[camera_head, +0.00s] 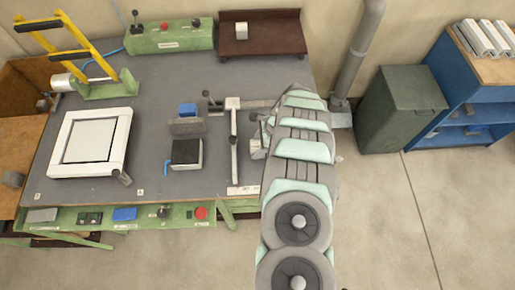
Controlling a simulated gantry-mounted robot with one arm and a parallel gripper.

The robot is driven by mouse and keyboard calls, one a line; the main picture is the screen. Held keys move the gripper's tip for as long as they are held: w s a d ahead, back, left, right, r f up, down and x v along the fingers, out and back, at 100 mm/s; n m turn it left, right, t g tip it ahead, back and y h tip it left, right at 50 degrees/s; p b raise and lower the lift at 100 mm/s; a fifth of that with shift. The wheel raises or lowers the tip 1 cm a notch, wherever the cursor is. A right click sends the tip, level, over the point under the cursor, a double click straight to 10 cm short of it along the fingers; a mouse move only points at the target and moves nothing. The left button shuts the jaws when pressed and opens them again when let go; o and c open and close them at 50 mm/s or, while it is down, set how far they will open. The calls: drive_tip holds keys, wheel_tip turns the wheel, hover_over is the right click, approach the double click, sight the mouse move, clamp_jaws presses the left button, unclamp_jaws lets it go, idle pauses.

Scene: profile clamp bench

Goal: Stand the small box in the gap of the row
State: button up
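A small pale grey box (241,30) sits in the brown open rack (262,46) at the back of the bench. I cannot tell whether it is the task's small box. No row with a gap can be made out clearly. My gripper (258,148) shows only partly at the left edge of my arm, right of the pale clamp bar. Its fingers are mostly hidden behind the arm, and nothing held is visible.
A white square frame (65,158) lies at the left of the bench. A yellow-handled fixture (75,45) and green control box (170,40) stand behind. Pale profiles (484,38) lie on the blue cabinet. The clamp bar (233,140) stands near my gripper.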

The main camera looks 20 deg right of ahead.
clamp_jaws()
idle(0.4)
drive_tip(key=shift+r, duration=0.1)
